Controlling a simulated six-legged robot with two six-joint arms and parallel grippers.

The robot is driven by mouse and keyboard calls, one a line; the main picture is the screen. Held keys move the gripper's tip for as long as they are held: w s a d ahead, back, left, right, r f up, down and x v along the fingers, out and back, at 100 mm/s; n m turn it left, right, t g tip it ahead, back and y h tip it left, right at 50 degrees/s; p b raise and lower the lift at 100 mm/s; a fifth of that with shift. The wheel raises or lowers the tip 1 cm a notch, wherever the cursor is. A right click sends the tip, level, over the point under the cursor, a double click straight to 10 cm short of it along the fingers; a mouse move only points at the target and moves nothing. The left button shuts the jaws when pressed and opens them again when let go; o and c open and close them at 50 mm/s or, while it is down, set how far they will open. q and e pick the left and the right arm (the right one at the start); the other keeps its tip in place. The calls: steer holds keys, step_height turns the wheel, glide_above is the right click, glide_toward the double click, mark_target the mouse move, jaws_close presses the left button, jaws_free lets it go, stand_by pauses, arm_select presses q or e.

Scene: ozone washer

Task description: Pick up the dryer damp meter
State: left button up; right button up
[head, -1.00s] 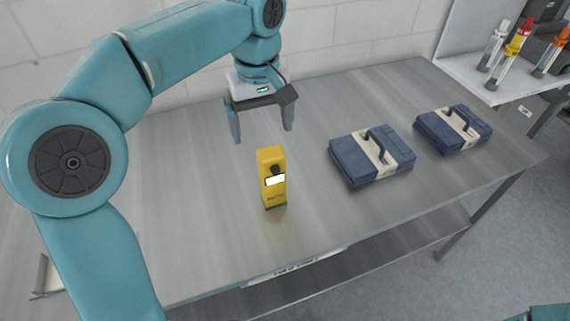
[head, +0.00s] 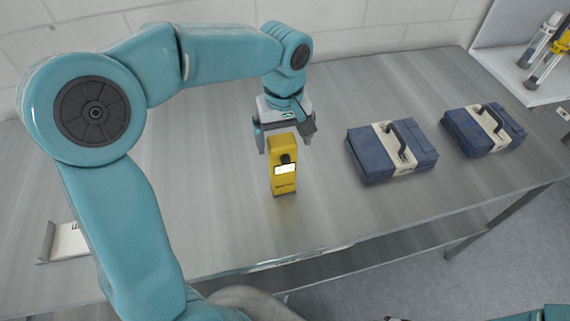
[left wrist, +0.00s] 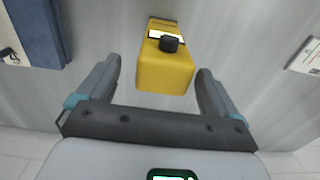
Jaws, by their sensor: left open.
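The dryer damp meter (head: 284,172) is a yellow upright box with a black knob and a lit white display, standing on the metal table. My left gripper (head: 284,146) is open, close above and behind the meter, pointing down at it. In the left wrist view the meter (left wrist: 165,66) lies ahead of and partly between the two spread fingers of the gripper (left wrist: 160,82), with a gap on each side. I see no finger touching it. My right gripper is not in view.
Two blue cases with handles, a nearer one (head: 392,152) and a farther one (head: 484,130), lie right of the meter. A white shelf (head: 520,75) with yellow-and-white tubes stands at the far right. The table (head: 220,215) is clear in front of the meter.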

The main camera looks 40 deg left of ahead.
mark_target(281, 155)
arm_select(q)
steer(key=shift+s+a+f, duration=0.15)
steer(key=shift+a+f, duration=0.05)
steer(key=shift+f, duration=0.1)
step_height(281, 155, down, 4)
steer(key=shift+d+f+p, duration=0.15)
steer(key=shift+f+p, duration=0.1)
steer(key=shift+p, duration=0.3)
steer(key=shift+f, duration=0.2)
steer(key=shift+s+a, duration=0.15)
steer(key=shift+a, duration=0.05)
steer(key=shift+d, duration=0.15)
steer(key=c, duration=1.2)
steer(key=shift+c, duration=0.2)
steer(key=shift+r, duration=0.15)
